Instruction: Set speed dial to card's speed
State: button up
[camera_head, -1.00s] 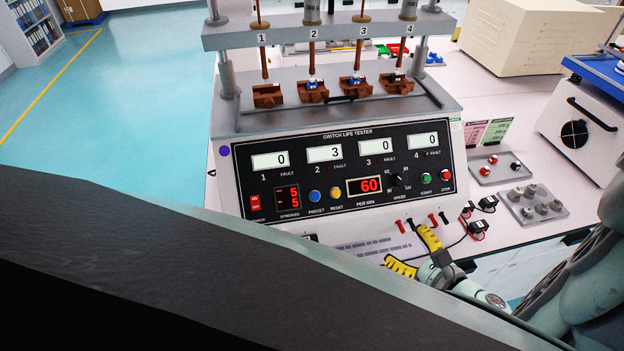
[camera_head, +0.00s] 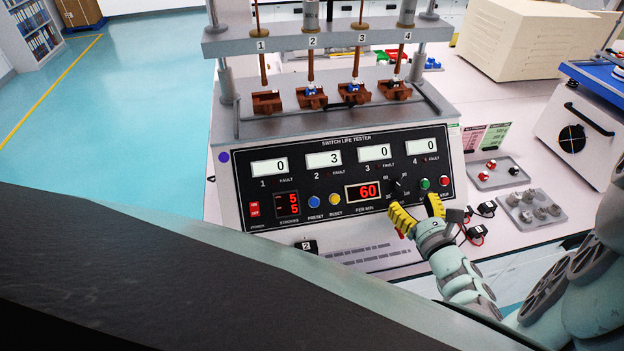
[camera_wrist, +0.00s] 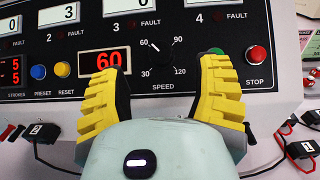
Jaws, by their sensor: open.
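The speed dial (camera_head: 398,185) is a small black knob on the tester's front panel, right of the red PER MIN display (camera_head: 362,191) that reads 60. In the wrist view the dial (camera_wrist: 161,50) has a scale marked 30 to 120, and its pointer slants up and left towards 60. My gripper (camera_head: 418,208) is open and empty, just below and in front of the dial. In the wrist view its yellow fingers (camera_wrist: 165,80) stand either side of the dial, apart from it. A pink card (camera_head: 473,137) and a green card (camera_head: 496,135) stand right of the tester; their text is too small to read.
Green START (camera_head: 425,183) and red STOP (camera_head: 444,181) buttons are close right of the dial; in the wrist view the right finger partly covers START. Blue PRESET (camera_head: 314,201) and yellow RESET (camera_head: 335,200) are left. Trays (camera_head: 533,209) and black plugs lie right.

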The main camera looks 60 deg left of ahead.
aim_at(401, 186)
jog(key=shift+x, duration=2.6)
jog(key=shift+o, duration=0.3)
jog(key=shift+s, duration=0.1)
jog(key=shift+d, duration=0.1)
grip_shut()
